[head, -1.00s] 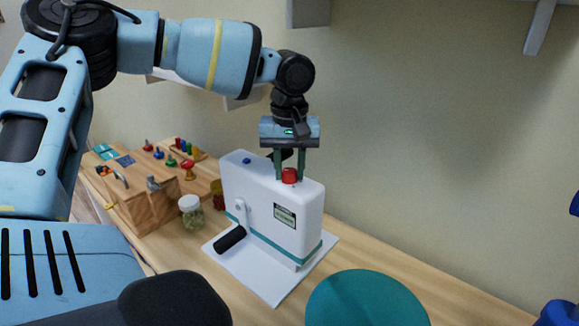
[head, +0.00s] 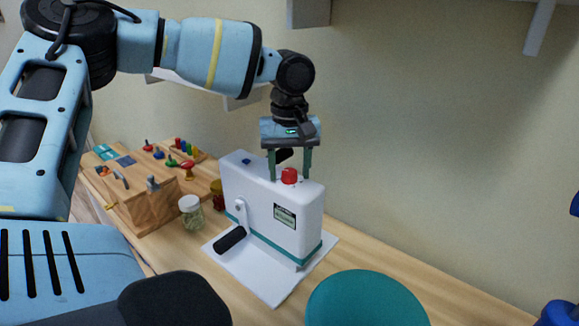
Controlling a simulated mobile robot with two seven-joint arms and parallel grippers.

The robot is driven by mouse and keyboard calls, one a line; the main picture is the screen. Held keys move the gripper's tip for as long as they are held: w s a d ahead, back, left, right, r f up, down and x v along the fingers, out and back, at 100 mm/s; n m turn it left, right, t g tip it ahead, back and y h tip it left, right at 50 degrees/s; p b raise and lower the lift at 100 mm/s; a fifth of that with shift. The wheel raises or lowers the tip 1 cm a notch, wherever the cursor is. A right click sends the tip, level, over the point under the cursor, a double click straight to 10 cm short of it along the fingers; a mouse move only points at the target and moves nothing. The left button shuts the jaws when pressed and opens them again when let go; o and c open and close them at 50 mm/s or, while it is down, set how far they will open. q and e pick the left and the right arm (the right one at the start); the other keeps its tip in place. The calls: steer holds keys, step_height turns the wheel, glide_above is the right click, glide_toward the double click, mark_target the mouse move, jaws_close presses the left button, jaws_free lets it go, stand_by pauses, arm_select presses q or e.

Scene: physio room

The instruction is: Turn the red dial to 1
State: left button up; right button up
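The red dial (head: 289,176) sits on top of a white machine (head: 265,205) with a teal stripe, a black-gripped crank and a small label on its front. My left gripper (head: 290,178) points straight down over the dial. Its two green fingers stand apart on either side of the dial, with gaps between them and it, so it is open. Numbers around the dial are too small to read. My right gripper is not in view; only a blue piece shows at the right edge.
The machine stands on a white mat (head: 272,291) on a wooden table. A glass jar (head: 191,213) and a wooden activity board (head: 150,207) with coloured pegs are to the left. A teal round seat (head: 367,300) is in front. Shelf brackets hang above.

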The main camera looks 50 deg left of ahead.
mark_target(290, 171)
arm_select(q)
steer(key=shift+r, duration=3.9)
